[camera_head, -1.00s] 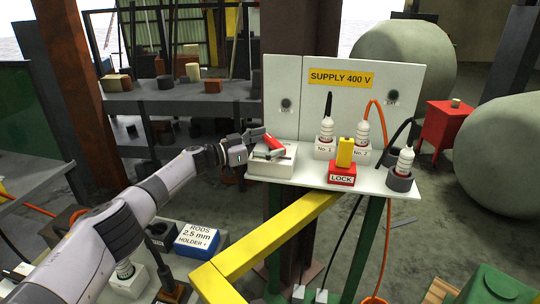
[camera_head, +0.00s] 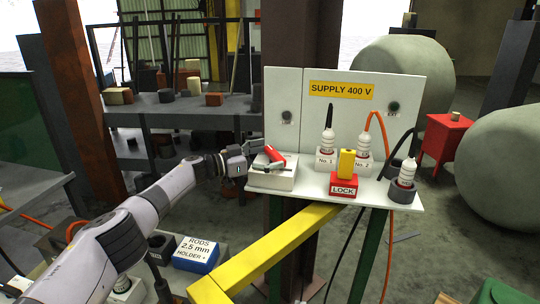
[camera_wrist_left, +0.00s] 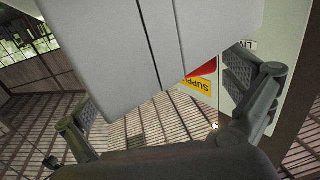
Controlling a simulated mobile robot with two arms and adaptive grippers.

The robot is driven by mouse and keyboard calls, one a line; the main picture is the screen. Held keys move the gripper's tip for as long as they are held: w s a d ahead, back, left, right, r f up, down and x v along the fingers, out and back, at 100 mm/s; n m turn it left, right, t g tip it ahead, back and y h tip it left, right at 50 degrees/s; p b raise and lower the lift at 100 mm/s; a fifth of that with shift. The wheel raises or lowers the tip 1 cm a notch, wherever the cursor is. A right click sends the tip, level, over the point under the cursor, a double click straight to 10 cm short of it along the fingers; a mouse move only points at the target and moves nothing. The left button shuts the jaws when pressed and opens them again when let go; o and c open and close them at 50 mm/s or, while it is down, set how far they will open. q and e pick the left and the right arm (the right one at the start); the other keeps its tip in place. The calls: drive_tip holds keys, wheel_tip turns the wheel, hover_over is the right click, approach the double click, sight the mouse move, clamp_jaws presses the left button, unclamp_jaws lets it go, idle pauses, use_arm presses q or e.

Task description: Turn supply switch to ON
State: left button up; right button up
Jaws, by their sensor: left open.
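The supply switch is a white box (camera_head: 272,176) with a red handle (camera_head: 274,154), on the left end of the white shelf below the "SUPPLY 400 V" sign (camera_head: 341,91). My left gripper (camera_head: 250,157) is just left of the red handle, level with it. In the left wrist view its fingers (camera_wrist_left: 165,105) are spread apart with nothing held. The large white box (camera_wrist_left: 150,40) fills the upper middle there, and part of the red handle (camera_wrist_left: 205,70) shows behind it. Whether a finger touches the handle cannot be told. My right gripper is not in view.
The shelf also holds white plugs No. 1 (camera_head: 326,146) and No. 2 (camera_head: 364,144), a red LOCK block (camera_head: 343,188) with a yellow top, and a dark-based plug (camera_head: 402,188) at right. A yellow beam (camera_head: 262,252) runs below. Two round dark fittings sit on the panel (camera_head: 300,88).

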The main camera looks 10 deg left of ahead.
use_arm(q)
drive_tip(key=v, duration=1.2)
drive_tip(key=shift+c, duration=0.4)
